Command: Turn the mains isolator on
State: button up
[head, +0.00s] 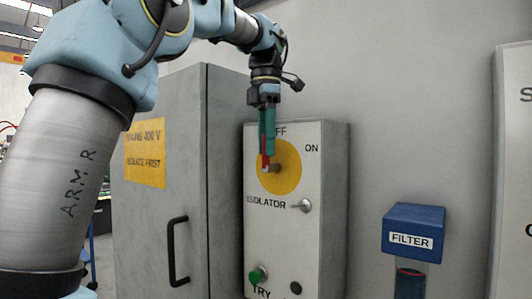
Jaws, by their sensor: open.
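The mains isolator is a red handle (265,160) on a round yellow plate (287,178), set in a grey box (320,225) marked "ISOLATOR". The handle stands about upright, towards the partly covered "OFF" label (280,132). The "ON" label (311,148) is up and to the right. My gripper (268,150) points down from above, with teal fingers in front of the upper plate and the handle's upper part. Its jaws are open. The fingers hide much of the handle, and I cannot tell whether they touch it.
A small metal toggle (301,205), a green button (258,275) and a dark round knob (296,288) sit lower on the box. A grey cabinet (185,225) with a black pull handle (176,250) stands left. A blue filter (413,228) is on the right.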

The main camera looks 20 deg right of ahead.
jog(key=shift+f, duration=0.75)
jog(key=shift+c, duration=0.3)
grip_shut()
dwell(0.6)
